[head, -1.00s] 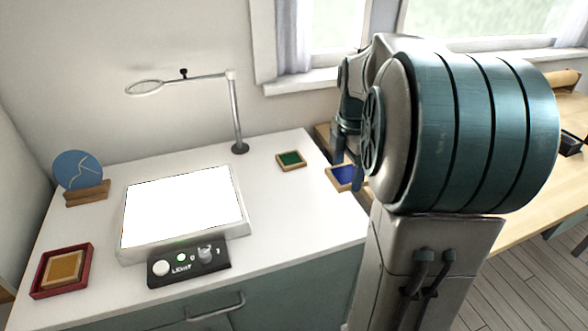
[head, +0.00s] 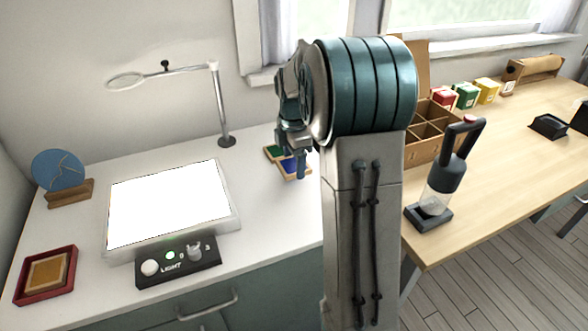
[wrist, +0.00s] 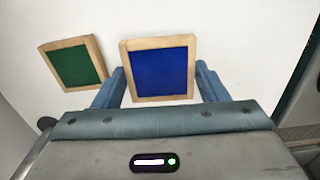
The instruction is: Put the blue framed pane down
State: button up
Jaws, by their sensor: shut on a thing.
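The blue framed pane (wrist: 160,68) has a light wooden frame and sits between the two blue fingers of my gripper (wrist: 160,84) in the wrist view. My gripper is shut on its frame. In the head view the blue pane (head: 291,168) is partly covered by my gripper (head: 297,165), over the right part of the white worktop. I cannot tell whether the pane touches the worktop. A green framed pane (wrist: 76,64) lies just left of it in the wrist view, and its edge shows behind the blue one in the head view (head: 272,152).
On the white worktop (head: 262,215) stand a lit light panel (head: 170,203), a control box (head: 178,261), a magnifier stand (head: 222,110), a round blue plate (head: 60,172) and a red tray (head: 43,289) holding an amber framed pane (head: 46,271). A wooden bench (head: 500,190) is at right.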

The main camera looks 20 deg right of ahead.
aim_at(294, 164)
jog(key=shift+f, duration=1.5)
jog(key=shift+f, duration=0.15)
jog(key=o, duration=1.1)
notch_tip(294, 164, up, 12)
jog(key=shift+f+p, duration=0.15)
jog(key=shift+p, duration=0.6)
jog(key=s+a+f+m, duration=0.1)
jog(key=s+a+m, duration=0.2)
jog(key=s+m, duration=0.3)
jog(key=s+a+f+m+t, duration=0.1)
jog(key=s+a+m, duration=0.3)
jog(key=s, duration=0.5)
jog(key=s+a+f+m+t, duration=0.1)
jog(key=s+a+m, duration=0.3)
jog(key=s+m, duration=0.4)
jog(key=shift+s+f, duration=0.3)
jog(key=shift+f, duration=0.55)
